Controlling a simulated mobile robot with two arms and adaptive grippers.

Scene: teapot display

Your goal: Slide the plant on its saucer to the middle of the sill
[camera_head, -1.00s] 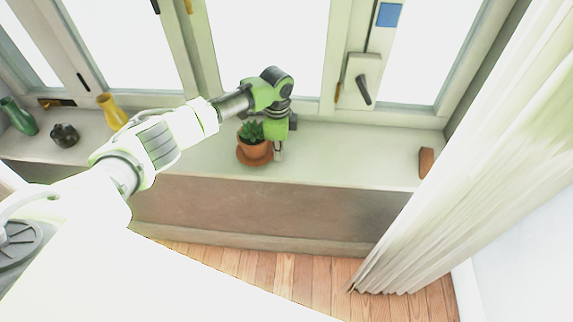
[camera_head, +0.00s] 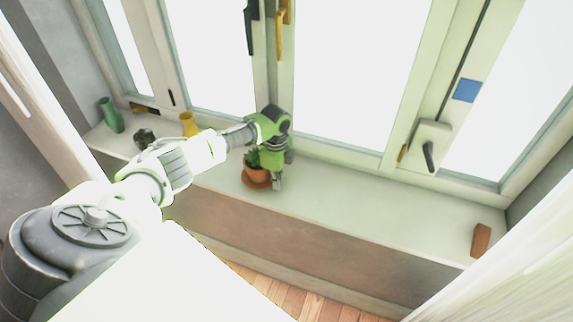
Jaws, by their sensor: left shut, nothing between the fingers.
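The plant in its terracotta pot (camera_head: 256,173) stands upright on a terracotta saucer (camera_head: 250,183) on the pale window sill (camera_head: 345,207). Green leaves (camera_head: 252,158) show above the pot, partly hidden by my arm. My left gripper (camera_head: 277,186) points down at the right side of the pot and saucer. It is shut with nothing in it. I cannot tell whether it touches the saucer. My right gripper is not in view.
A yellow vase (camera_head: 188,124), a dark knobbly object (camera_head: 144,137) and a green vase (camera_head: 111,115) stand to the left on the sill. A brown block (camera_head: 481,240) stands at the right end. The sill between the plant and the block is clear. A curtain (camera_head: 500,285) hangs at the lower right.

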